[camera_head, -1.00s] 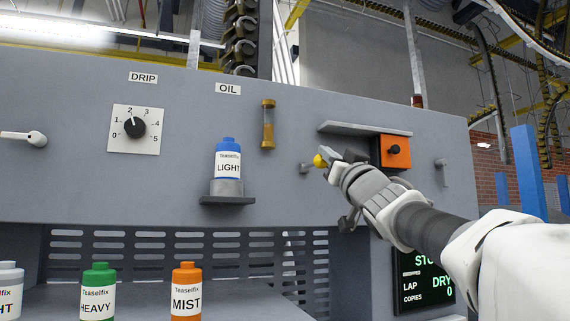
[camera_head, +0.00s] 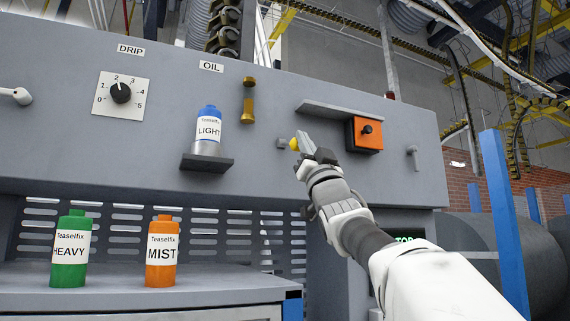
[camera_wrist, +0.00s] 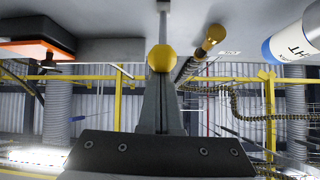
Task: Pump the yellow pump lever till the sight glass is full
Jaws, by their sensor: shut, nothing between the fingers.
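The yellow pump lever shows in the head view as a yellow ball knob (camera_head: 294,144) on a short stem from the grey panel. In the wrist view the ball (camera_wrist: 162,58) is at the fingertips, on a grey rod running away from me. My gripper (camera_head: 304,146) is shut and empty, its tips at the ball and apparently touching it; it also shows in the wrist view (camera_wrist: 160,90). The sight glass (camera_head: 248,100) is an upright brass-capped tube under the OIL label. Its level is too small to read. Its brass end (camera_wrist: 214,37) shows in the wrist view.
A blue-capped LIGHT bottle (camera_head: 209,128) stands on a small shelf left of the lever. An orange box with a black knob (camera_head: 366,131) sits close right of my gripper, under a grey ledge (camera_head: 340,112). HEAVY (camera_head: 72,250) and MIST (camera_head: 162,252) bottles stand below.

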